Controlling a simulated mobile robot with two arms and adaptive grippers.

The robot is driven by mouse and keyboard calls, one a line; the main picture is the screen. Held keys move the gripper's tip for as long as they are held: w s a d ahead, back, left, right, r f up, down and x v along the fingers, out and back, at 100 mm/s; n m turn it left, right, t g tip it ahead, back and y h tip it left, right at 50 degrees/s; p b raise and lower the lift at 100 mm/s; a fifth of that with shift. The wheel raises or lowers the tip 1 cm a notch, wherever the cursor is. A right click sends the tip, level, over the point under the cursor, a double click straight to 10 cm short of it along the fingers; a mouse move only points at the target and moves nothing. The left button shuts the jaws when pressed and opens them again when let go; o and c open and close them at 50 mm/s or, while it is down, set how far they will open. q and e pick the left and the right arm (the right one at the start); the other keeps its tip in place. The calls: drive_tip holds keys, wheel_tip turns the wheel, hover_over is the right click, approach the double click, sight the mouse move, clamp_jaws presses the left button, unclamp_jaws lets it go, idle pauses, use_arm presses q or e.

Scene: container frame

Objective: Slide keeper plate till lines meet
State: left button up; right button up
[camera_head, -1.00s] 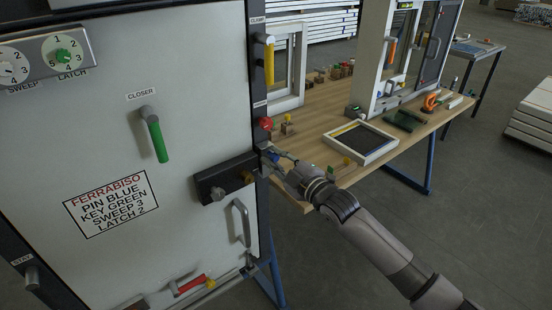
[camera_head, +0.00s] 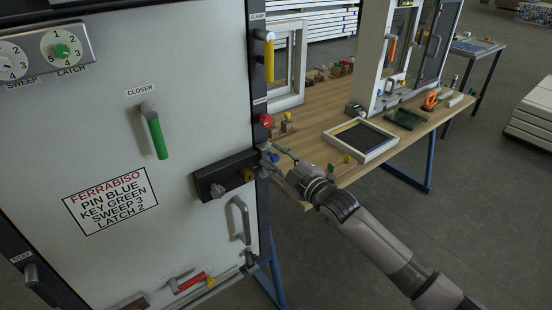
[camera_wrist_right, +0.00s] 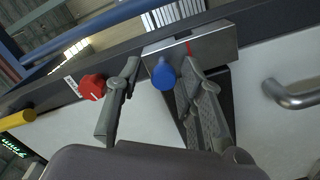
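The keeper plate (camera_wrist_right: 215,45) appears to be the silver block on the dark door frame edge in the right wrist view. It bears a short red line (camera_wrist_right: 188,47); I cannot make out a matching line beside it. A blue knob (camera_wrist_right: 163,75) stands out in front of the plate; it also shows small in the head view (camera_head: 274,158). My right gripper (camera_wrist_right: 160,80) is open, with one finger on each side of the blue knob and gaps visible. In the head view the right gripper (camera_head: 271,160) is at the door's right edge. My left gripper is out of view.
A red knob (camera_wrist_right: 92,87) sits close to the left finger in the wrist view. A metal pull handle (camera_wrist_right: 295,95) is to the right. The white door panel (camera_head: 120,185) carries a label and a green closer handle (camera_head: 155,135). A wooden workbench (camera_head: 310,118) stands behind.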

drive_tip(key=shift+o, duration=0.2)
drive_tip(key=shift+s+d+f, duration=0.1)
drive_tip(key=shift+s+d, duration=0.05)
drive_tip(key=shift+s, duration=0.05)
drive_tip(key=v, duration=1.1)
drive_tip(key=shift+s+d, duration=0.15)
drive_tip(key=shift+s, duration=0.05)
